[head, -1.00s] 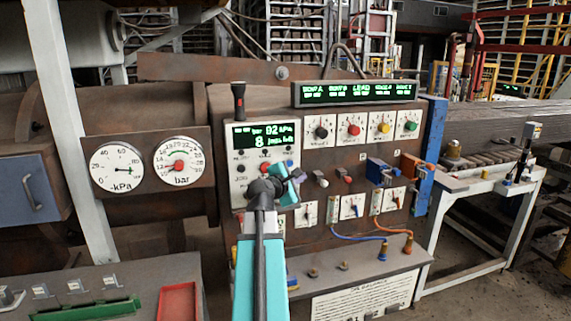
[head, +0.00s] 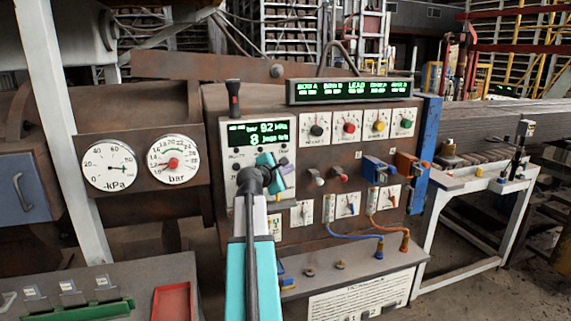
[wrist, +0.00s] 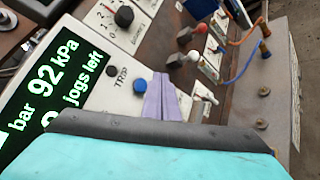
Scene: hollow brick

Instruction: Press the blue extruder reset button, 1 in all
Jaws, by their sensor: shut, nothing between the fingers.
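A round blue button (wrist: 140,86) sits on the white control panel next to the label TRIP in the wrist view. Its own label cannot be made out. My gripper (wrist: 160,98) is shut and empty; its pale purple fingers are just right of the button in that view. I cannot tell how far they stand off the panel. In the head view my gripper (head: 286,181) is in front of the lower right of the white panel (head: 229,165), below its green display (head: 257,133), and hides part of it.
Red and white levers (head: 338,172) and a blue bracket (head: 377,168) stick out right of my gripper. Blue and orange cables (head: 355,236) hang below. Several knobs (head: 348,128) line the upper right. Two gauges (head: 173,158) are at left.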

